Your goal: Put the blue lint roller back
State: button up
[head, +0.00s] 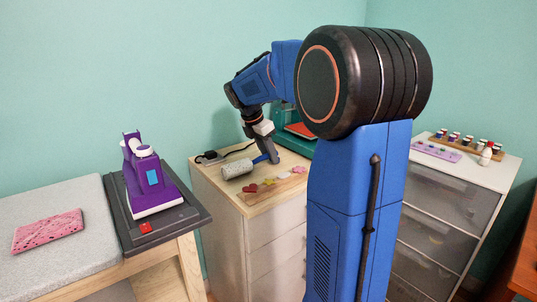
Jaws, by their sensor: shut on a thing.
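The blue lint roller (241,168) has a grey-white speckled cylinder and a blue handle. It lies on or just above the top of a wooden-topped cabinet (259,198), toward its left side; I cannot tell whether it touches the top. My gripper (271,157) points down at the handle end of the roller and is shut on the handle. The fingertips are small in this view and partly merge with the handle.
Near the roller are small coloured shapes (268,182) and a black item with a cord (209,157). A teal machine (295,130) stands behind. Left are a purple machine (148,180) and pink cloth (47,231); right, a white drawer unit (480,172) holds spools.

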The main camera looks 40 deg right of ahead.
aim_at(258, 159)
jog(key=o, duration=1.1)
jog(key=shift+f, duration=0.1)
jog(key=v, duration=1.2)
jog(key=s+a+f+m+t, duration=0.1)
jog(key=s+a+f+m, duration=0.1)
jog(key=s, duration=0.3)
jog(key=s+a+f+m+y, duration=0.1)
jog(key=s+a+f+m, duration=0.1)
jog(key=s+a+m, duration=0.2)
jog(key=s+a+f+m+t+y, duration=0.1)
jog(key=s+a+f+m, duration=0.1)
jog(key=s+a, duration=0.2)
jog(key=shift+s+a+f+m+t, duration=0.1)
jog(key=shift+s+a+m+t, duration=0.1)
jog(key=shift+s, duration=0.5)
jog(key=shift+s+a+f+m+t, duration=0.1)
jog(key=shift+s+a+m, duration=0.1)
jog(key=shift+s, duration=0.55)
jog(key=s+a+f+m+t+y, duration=0.1)
jog(key=s+a+f+m, duration=0.2)
jog(key=s+f, duration=0.3)
jog(key=s+a+f+m+t+y, duration=0.1)
jog(key=s+a+f+m, duration=0.3)
jog(key=s+f+m, duration=0.2)
jog(key=shift+s+a+f+m+y, duration=0.15)
jog(key=shift+s+f+m+y, duration=0.2)
jog(key=shift+s, duration=0.85)
